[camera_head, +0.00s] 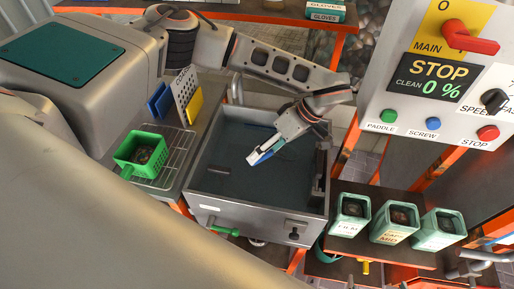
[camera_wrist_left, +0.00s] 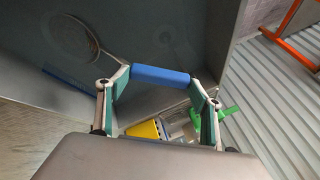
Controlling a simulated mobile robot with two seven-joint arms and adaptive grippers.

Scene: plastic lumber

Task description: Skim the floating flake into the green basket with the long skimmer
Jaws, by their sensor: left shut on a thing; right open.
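My left gripper (camera_wrist_left: 160,82) is shut on the blue handle (camera_wrist_left: 160,76) of the skimmer in the left wrist view. The skimmer's round mesh head (camera_wrist_left: 72,38) lies at upper left, over a dark grey surface; I cannot tell its height. The green basket (camera_head: 128,158) stands on a wire rack left of the tank, with dark bits inside. A small dark piece (camera_head: 216,170) shows in the tank; I cannot tell whether it is the flake.
Yellow (camera_head: 195,106), perforated grey (camera_head: 185,92) and blue (camera_head: 160,101) boards stand behind the basket. Several labelled green bins (camera_head: 397,222) stand right of the tank. A control panel (camera_head: 437,75) reading "CLEAN 0 %" is at upper right. A green valve handle (camera_head: 225,232) sticks out at the tank's front.

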